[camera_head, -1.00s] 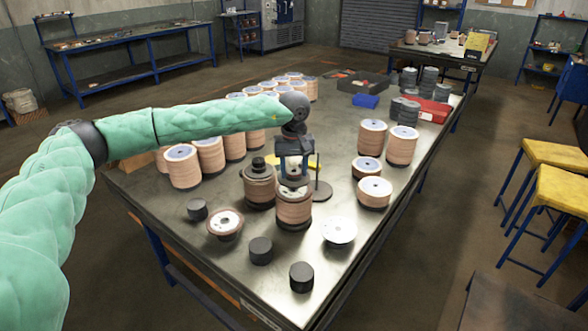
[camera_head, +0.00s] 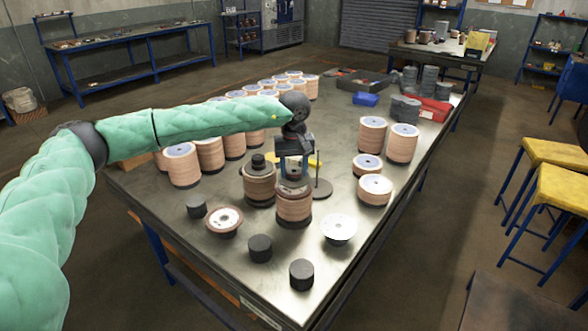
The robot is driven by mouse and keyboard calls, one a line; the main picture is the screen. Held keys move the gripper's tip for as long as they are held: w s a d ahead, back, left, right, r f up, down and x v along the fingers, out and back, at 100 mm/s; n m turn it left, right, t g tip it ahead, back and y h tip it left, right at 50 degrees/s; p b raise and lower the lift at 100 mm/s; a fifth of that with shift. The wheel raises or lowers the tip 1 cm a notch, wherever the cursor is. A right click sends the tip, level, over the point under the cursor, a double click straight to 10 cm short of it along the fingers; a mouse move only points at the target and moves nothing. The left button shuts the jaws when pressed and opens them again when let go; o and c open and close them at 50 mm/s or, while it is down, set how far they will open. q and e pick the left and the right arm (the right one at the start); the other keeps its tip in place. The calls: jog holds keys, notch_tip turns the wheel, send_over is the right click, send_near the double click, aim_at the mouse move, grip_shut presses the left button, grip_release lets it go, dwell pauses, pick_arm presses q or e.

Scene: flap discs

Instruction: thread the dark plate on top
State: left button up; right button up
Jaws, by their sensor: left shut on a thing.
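My left gripper (camera_head: 294,169) is directly over a stack of tan flap discs (camera_head: 294,207) near the middle of the table. It points down and is shut on a small dark piece, which looks like the dark plate (camera_head: 294,180). The fingers hide much of this piece. It is at the top of the stack; I cannot tell whether it is fully seated. Another disc stack (camera_head: 259,188) with a dark plate and knob on top stands just left. My right gripper is not in view.
A dark round base with an upright pin (camera_head: 322,190) stands close on the right. Dark cylinders (camera_head: 260,249), a loose flap disc (camera_head: 224,221) and a pale disc (camera_head: 339,229) lie in front. More stacks stand left (camera_head: 183,167) and right (camera_head: 374,190).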

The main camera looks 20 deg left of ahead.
pick_arm(q)
jog(key=shift+f, duration=0.1)
jog(key=shift+f+b, duration=1)
jog(key=shift+f, duration=0.2)
jog(key=o, duration=1.4)
jog(key=shift+c, duration=0.2)
jog(key=shift+r+b, duration=0.3)
jog(key=shift+r, duration=0.15)
jog(key=shift+r+b, duration=1)
jog(key=shift+r, duration=2.5)
